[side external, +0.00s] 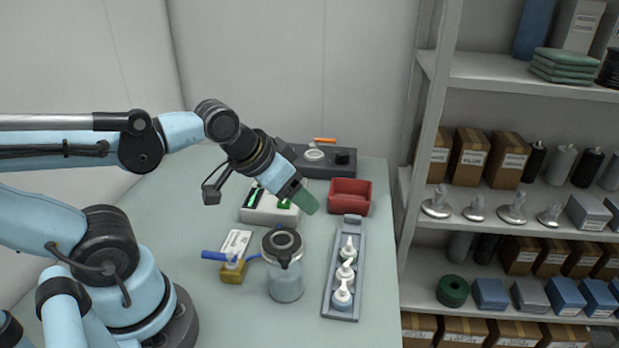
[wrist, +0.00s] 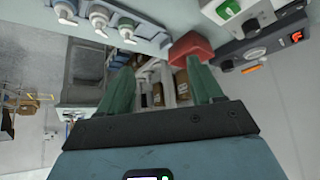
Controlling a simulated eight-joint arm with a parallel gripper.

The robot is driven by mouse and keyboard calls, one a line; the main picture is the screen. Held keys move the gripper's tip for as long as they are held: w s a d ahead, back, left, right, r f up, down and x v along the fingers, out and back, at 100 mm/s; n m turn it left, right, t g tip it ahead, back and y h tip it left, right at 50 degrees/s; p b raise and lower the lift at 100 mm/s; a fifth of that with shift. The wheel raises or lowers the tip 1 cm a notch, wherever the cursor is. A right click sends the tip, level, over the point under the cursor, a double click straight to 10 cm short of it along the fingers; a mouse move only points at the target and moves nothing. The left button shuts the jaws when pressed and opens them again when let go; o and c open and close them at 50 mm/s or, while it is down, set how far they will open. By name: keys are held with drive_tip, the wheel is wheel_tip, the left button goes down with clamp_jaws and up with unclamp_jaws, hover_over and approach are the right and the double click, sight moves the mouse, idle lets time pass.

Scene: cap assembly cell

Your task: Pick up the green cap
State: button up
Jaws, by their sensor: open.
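A green cap (wrist: 228,9) sits on a white holder (wrist: 240,14) at the upper right of the wrist view. In the side view the white holder (side external: 262,215) has green pieces on it, partly hidden behind my gripper; I cannot tell for sure which is the cap. My gripper (side external: 306,202) has green fingers and hangs above and to the right of the holder, tilted down to the right. In the wrist view the fingers (wrist: 161,76) are spread apart with nothing between them. The cap lies outside the gap between them.
A red bin (side external: 350,196) stands behind and right of the gripper. A grey tray (side external: 329,287) holds white pump tops. A jar with a dark lid (side external: 284,281) and a yellow block (side external: 232,271) stand in front. A dark control box (side external: 343,160) is at the back. Shelves are right.

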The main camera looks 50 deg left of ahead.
drive_tip(key=n+g, duration=0.6)
drive_tip(key=g, duration=0.1)
approach(350, 244)
drive_tip(key=f, duration=0.4)
drive_tip(key=shift+w+f, duration=0.25)
drive_tip(key=shift+f, duration=0.1)
drive_tip(key=shift+s+f, duration=0.15)
drive_tip(key=shift+f, duration=2.65)
drive_tip(key=shift+c, duration=0.3)
drive_tip(key=c, duration=0.8)
